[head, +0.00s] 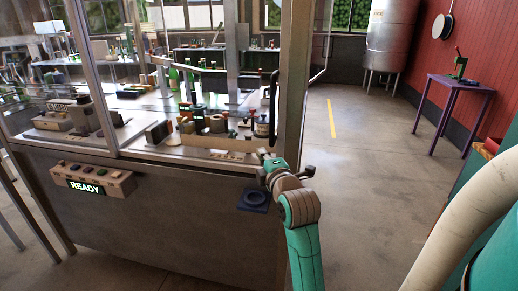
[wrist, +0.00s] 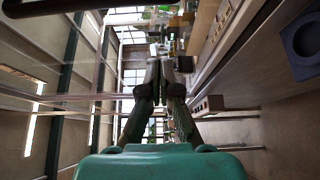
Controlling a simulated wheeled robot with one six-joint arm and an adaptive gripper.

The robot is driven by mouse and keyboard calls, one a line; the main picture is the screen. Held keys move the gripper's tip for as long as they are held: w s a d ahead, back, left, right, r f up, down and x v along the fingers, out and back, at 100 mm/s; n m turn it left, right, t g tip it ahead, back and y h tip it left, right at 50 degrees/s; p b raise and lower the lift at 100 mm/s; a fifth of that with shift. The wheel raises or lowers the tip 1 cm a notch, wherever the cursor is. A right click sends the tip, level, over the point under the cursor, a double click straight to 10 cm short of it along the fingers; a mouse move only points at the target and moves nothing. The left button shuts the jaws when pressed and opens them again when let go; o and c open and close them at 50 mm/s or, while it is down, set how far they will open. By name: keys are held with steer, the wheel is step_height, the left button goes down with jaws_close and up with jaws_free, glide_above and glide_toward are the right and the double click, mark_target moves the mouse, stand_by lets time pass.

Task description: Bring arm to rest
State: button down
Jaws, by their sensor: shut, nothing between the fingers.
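My arm rises from the bottom of the head view and bends toward the glazed machine cabinet (head: 150,205). My gripper (head: 264,156) is at the arm's end, in front of the cabinet's right front corner. In the wrist view my gripper (wrist: 160,62) shows its two dark fingers meeting at the tips, shut with nothing between them. The wrist view is turned on its side.
A control box (head: 93,178) with buttons and a lit READY sign is on the cabinet front. A blue square holder (head: 254,199) sits below my gripper. Bottles and small items stand inside the cabinet. A purple table (head: 460,83) stands right; open floor (head: 365,150) lies between.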

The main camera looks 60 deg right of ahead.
steer(key=shift+v, duration=1.1)
steer(key=s+a+f+m+t+y, duration=0.1)
steer(key=s+a+f+m+y, duration=0.2)
steer(key=a+f, duration=0.75)
steer(key=s+a+f+m+y, duration=0.2)
steer(key=a+f, duration=0.8)
steer(key=a, duration=0.2)
steer(key=s+a+f+m+y, duration=0.2)
steer(key=s+a, duration=0.5)
steer(key=s, duration=0.5)
steer(key=s+a+f+m+y, duration=0.3)
steer(key=s+a, duration=0.4)
steer(key=s, duration=0.5)
steer(key=shift+a+f+y, duration=0.2)
steer(key=shift+a+y, duration=0.1)
steer(key=shift+y, duration=0.4)
steer(key=shift+s, duration=0.1)
